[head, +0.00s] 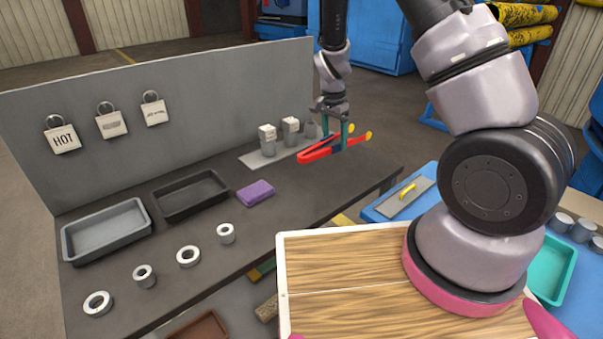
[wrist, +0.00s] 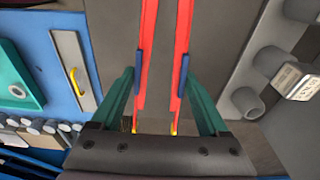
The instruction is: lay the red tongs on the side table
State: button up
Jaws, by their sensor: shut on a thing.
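The red tongs (head: 318,154) have red arms, blue grip pads and yellow ends. My gripper (head: 343,130) is shut on them and holds them level above the right end of the dark bench (head: 300,193). In the wrist view the tongs (wrist: 147,50) run up the picture between the teal fingers of my gripper (wrist: 160,95). A blue table (head: 378,211) stands to the right of the bench, partly hidden by my arm; it also shows at the left of the wrist view (wrist: 48,58). I cannot tell for sure that it is the side table.
On the blue table are a grey plate with a yellow handle (head: 407,190), a teal tray (head: 552,268) and several grey cylinders (head: 583,229). The bench holds two trays (head: 107,230), a purple block (head: 255,192), several metal rings (head: 188,256) and labelled blocks (head: 267,140) near the tongs.

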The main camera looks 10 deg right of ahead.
notch_tip(320, 180, down, 9)
jog(key=shift+f, duration=0.1)
dwell(0.3)
jog(key=o, duration=0.6)
jog(key=shift+c, duration=0.2)
notch_tip(320, 180, up, 13)
jog(key=a, duration=0.1)
notch_tip(320, 180, up, 21)
jog(key=n+t+y, duration=0.2)
jog(key=n+y, duration=0.1)
jog(key=y, duration=0.1)
send_over(333, 171)
jog(key=s+d, duration=0.2)
jog(key=s, duration=0.8)
jog(key=s+d+r+n+t, duration=0.1)
jog(key=s+r+n+t, duration=0.1)
jog(key=s+r, duration=0.3)
jog(key=s+d+r+n+t, duration=0.2)
jog(key=s+r, duration=0.3)
jog(key=s, duration=0.6)
jog(key=shift+r+h, duration=0.4)
